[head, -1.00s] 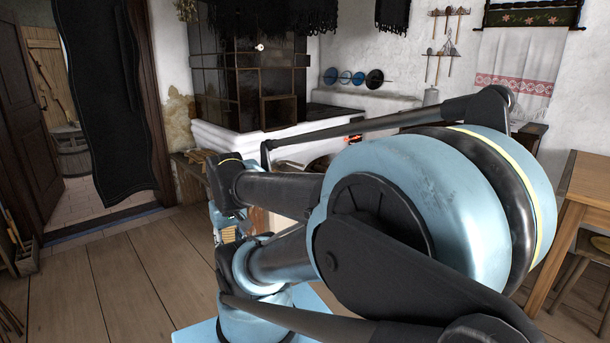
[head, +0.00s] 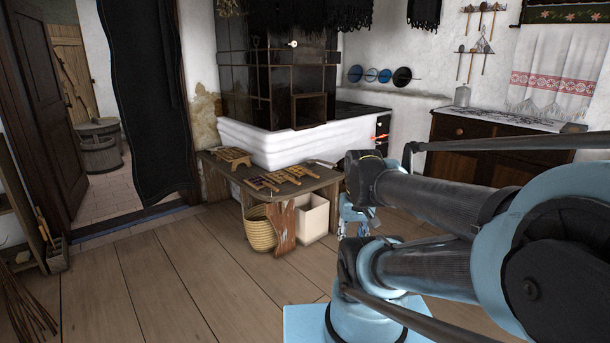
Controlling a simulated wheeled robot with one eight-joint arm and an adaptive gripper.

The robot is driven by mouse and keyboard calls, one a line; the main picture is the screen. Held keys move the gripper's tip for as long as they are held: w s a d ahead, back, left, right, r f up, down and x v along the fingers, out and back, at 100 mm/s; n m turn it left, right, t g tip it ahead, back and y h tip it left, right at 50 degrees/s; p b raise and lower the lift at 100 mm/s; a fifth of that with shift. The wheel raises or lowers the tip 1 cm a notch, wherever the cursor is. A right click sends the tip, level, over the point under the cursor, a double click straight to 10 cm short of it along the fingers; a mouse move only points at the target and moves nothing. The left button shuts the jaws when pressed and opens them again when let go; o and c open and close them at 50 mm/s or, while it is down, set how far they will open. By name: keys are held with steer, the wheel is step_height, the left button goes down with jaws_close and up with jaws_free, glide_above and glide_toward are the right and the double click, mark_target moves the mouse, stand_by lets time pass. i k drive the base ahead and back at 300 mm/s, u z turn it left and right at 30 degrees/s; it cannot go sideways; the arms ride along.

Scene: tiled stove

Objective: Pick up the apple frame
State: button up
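Several small wooden frames lie on a low bench (head: 312,185) in front of the white stove base. One frame (head: 264,184) is on the left of the group and another (head: 299,171) on the right. They are too small to tell which is the apple frame. My gripper (head: 357,214) shows only in part below my arm, right of the bench and apart from the frames. Whether its fingers are open or shut is not visible.
A small wooden stool (head: 233,157) stands on the bench's left end. A woven basket (head: 259,229) and a pale box (head: 311,218) sit beneath the bench. The tiled stove (head: 262,85) rises behind. The plank floor (head: 170,280) at left front is clear.

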mark_target(296, 170)
steer(key=z, duration=0.05)
steer(key=i, duration=1)
steer(key=u, duration=0.05)
